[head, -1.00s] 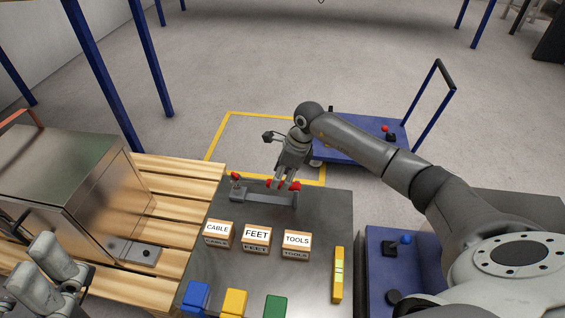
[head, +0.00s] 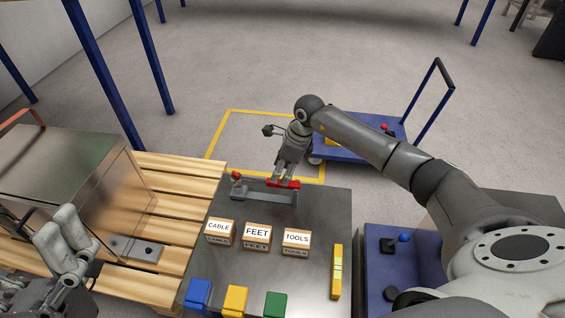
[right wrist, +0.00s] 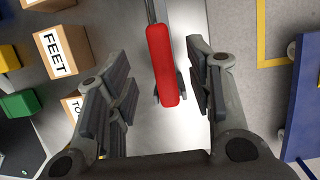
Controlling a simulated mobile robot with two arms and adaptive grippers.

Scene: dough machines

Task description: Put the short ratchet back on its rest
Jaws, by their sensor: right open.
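The short ratchet has a red handle (head: 284,184) and lies across the right end of a low grey rest (head: 265,194) at the table's far edge. In the right wrist view the red handle (right wrist: 161,65) runs between my right fingers, with clear gaps on both sides, and a metal shaft extends upward. Small dark parts show beside and under the handle; whether it is fully seated I cannot tell. My right gripper (head: 283,177) is open, just behind the handle. My left gripper (head: 68,238) is at lower left, away from the rest; its opening is unclear.
Boxes labelled CABLE (head: 219,228), FEET (head: 257,232) and TOOLS (head: 296,238) stand in front of the rest. Blue, yellow and green blocks and a yellow level (head: 337,270) lie nearer. A metal machine (head: 70,180) stands on the pallet at left.

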